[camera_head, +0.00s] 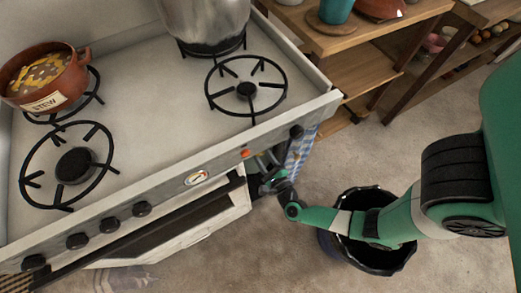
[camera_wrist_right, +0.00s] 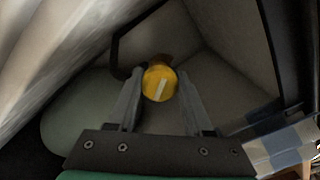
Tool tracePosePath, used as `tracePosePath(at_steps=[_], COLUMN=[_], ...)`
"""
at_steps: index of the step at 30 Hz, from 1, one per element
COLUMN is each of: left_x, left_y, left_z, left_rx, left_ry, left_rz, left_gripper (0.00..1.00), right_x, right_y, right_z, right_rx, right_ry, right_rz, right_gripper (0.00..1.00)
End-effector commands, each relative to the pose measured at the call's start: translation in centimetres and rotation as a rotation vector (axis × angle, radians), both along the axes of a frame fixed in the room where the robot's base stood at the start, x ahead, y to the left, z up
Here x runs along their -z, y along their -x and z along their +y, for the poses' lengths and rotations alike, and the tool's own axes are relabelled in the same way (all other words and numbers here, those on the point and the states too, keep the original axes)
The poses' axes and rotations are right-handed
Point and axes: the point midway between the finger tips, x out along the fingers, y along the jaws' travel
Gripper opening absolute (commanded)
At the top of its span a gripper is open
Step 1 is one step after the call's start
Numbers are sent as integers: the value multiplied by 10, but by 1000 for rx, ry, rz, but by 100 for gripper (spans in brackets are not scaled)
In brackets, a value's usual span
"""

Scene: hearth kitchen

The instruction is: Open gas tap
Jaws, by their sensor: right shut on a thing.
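The gas tap shows in the right wrist view as a round yellow knob (camera_wrist_right: 160,84) with a pale bar-shaped mark slanting across its face. My right gripper (camera_wrist_right: 160,100) has one finger on each side of the knob and is shut on it. In the head view my right gripper (camera_head: 264,163) reaches in at the front right corner of the stove (camera_head: 190,172), just below the control panel. The tap is hidden there. My left gripper is not in view.
A black bin (camera_head: 374,262) stands on the floor under my right arm. A blue checked cloth (camera_head: 299,152) hangs beside the gripper. A stew pot (camera_head: 45,77) and a large metal pot (camera_head: 207,25) stand on the stove. A rounded grey-green object (camera_wrist_right: 80,125) lies left of the fingers.

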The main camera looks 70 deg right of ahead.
Motion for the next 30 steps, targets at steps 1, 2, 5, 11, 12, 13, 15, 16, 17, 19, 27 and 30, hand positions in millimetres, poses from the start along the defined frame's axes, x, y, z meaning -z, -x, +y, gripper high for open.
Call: tracePosePath(at_steps=[1, 2, 5, 11, 12, 13, 15, 16, 17, 19, 27, 30], left_x=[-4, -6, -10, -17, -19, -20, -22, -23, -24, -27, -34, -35], left_y=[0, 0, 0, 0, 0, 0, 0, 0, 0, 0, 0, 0], left_z=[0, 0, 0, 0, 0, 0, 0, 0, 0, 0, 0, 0], left_rx=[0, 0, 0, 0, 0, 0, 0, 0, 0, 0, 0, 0], left_ry=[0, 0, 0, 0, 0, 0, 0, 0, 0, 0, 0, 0], left_rz=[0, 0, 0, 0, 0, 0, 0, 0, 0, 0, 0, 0], left_gripper=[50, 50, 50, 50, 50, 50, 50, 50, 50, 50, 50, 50], right_x=[-1, -1, -1, -1, 0, 0, 0, 0, 0, 0, 1, 1], right_y=[0, 0, 0, 0, 0, 0, 0, 0, 0, 0, 0, 0], right_z=[0, 0, 0, 0, 0, 0, 0, 0, 0, 0, 0, 0], right_rx=[0, 0, -1, 0, 0, 0, -1, -1, 0, 0, -1, 0], right_ry=[31, 51, 122, 261, 287, 309, 357, 378, 399, 446, 604, 649], right_rz=[33, 52, 117, 246, 273, 292, 338, 357, 376, 420, 569, 609], right_gripper=[0, 0, 0, 0, 0, 0, 0, 0, 0, 0, 0, 0])
